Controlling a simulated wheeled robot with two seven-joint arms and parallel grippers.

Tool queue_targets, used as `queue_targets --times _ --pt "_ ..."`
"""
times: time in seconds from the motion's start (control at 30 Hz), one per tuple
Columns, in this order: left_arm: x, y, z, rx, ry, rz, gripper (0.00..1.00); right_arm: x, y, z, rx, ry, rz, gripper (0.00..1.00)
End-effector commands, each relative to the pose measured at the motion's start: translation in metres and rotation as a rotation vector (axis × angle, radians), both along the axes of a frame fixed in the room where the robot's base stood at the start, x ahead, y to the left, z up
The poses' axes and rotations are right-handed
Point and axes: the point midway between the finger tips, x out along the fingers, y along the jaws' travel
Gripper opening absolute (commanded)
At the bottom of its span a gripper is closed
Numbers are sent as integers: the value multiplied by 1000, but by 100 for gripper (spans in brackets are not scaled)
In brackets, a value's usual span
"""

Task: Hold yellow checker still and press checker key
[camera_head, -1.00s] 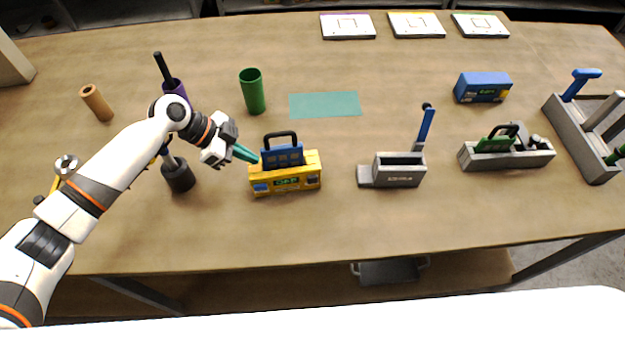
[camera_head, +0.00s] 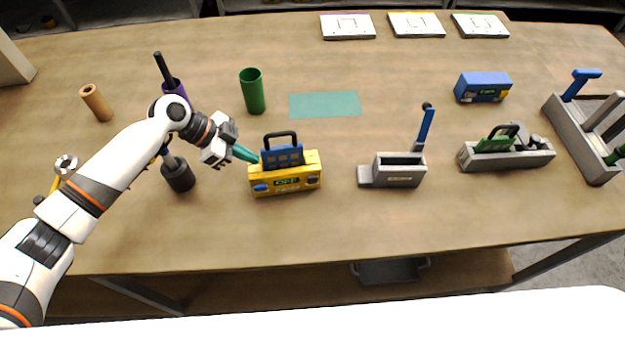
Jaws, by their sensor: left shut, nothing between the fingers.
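The yellow checker (camera_head: 285,187) stands upright on the table left of centre, with a small green display on its front reading what looks like "OFF". A blue key on its front left (camera_head: 261,188) and a darker one at its front right (camera_head: 312,181) show. A blue piece with a dark handle (camera_head: 283,152) sits in its top. My left gripper (camera_head: 250,155) is shut, its teal fingertips at the checker's upper left corner; whether they touch it I cannot tell. My right gripper is not in view.
A green cup (camera_head: 252,92) stands behind the checker and a teal mat (camera_head: 325,104) lies behind right. A dark stand (camera_head: 178,174) is under my left arm. A grey press (camera_head: 398,170) is at the right. The table in front is clear.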

Motion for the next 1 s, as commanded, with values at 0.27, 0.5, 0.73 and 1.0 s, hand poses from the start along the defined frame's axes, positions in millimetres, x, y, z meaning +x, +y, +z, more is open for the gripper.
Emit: queue_targets --times 0.27,0.5,0.73,1.0 --pt "0 0 0 0 0 0 0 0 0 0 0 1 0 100" --pt "0 0 -2 0 0 0 0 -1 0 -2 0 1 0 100" --pt "0 0 -7 0 0 0 0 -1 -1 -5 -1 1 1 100" --pt "0 0 -12 0 0 0 0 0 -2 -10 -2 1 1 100"
